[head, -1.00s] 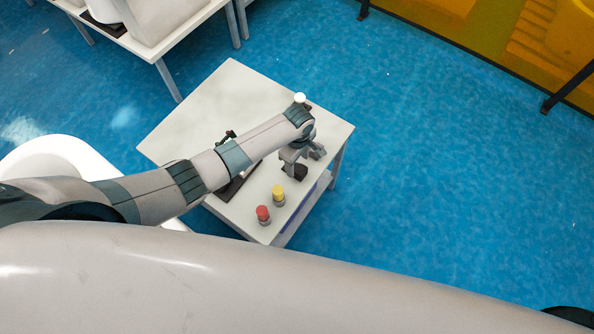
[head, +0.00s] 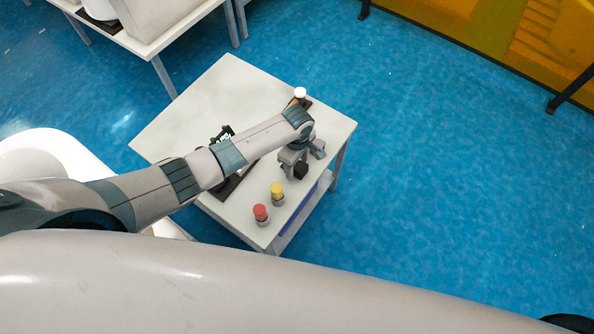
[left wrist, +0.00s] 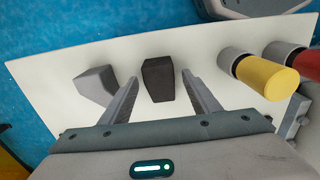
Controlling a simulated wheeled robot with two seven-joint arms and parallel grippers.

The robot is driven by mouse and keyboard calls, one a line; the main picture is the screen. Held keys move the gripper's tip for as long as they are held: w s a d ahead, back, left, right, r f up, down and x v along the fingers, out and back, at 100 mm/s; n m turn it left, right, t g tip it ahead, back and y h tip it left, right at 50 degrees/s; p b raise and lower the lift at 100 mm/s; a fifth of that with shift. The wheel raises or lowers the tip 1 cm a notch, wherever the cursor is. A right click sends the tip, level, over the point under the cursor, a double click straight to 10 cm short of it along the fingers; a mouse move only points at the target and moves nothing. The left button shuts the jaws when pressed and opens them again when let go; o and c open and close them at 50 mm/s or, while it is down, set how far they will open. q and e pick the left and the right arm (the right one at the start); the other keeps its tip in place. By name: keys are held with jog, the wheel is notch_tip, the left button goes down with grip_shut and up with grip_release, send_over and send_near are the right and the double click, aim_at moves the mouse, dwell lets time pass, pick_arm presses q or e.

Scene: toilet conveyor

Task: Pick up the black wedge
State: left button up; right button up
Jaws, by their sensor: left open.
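The black wedge (left wrist: 158,78) lies on the white table (left wrist: 50,75). In the left wrist view it sits between the two fingers of my left gripper (left wrist: 160,100), with a gap on each side. It also shows in the head view (head: 301,171), partly covered by the gripper. My left gripper (head: 298,168) is open and low over the table; whether its fingers touch the wedge cannot be told. My right gripper is not in view.
A grey block (left wrist: 95,85) lies left of the wedge in the left wrist view. A yellow-topped cylinder (head: 277,190) and a red-topped cylinder (head: 261,213) stand near the table's front corner. A white-topped piece (head: 300,93) stands at the back.

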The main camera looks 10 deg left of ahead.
pick_arm(q)
jog(key=shift+f, duration=0.25)
dwell(0.3)
jog(key=c, duration=1.3)
jog(key=shift+o, duration=0.2)
jog(key=shift+r, duration=0.2)
